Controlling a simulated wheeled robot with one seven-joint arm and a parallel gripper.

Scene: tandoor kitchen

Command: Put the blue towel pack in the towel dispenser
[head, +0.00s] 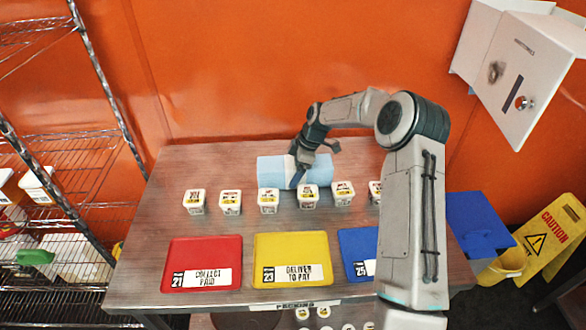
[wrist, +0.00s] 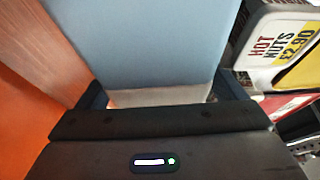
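The blue towel pack (head: 270,171), light blue with a paler band, lies on the wooden table near the orange wall. My gripper (head: 300,178) reaches down over its middle, one dark finger showing in front of it. In the wrist view the pack (wrist: 145,40) fills the space between the two dark fingers of my gripper (wrist: 165,92). The fingers stand at both sides, close to it; whether they press on it I cannot tell. The white towel dispenser (head: 530,65) hangs on the wall at upper right, its front panel seemingly swung out from the body.
Several small labelled tubs (head: 230,202) stand in a row just in front of the pack; one (wrist: 280,45) is close to the right finger. Red (head: 205,252), yellow (head: 290,246) and blue trays lie at the table's front. A wire shelf (head: 60,140) stands left, a caution sign (head: 550,240) right.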

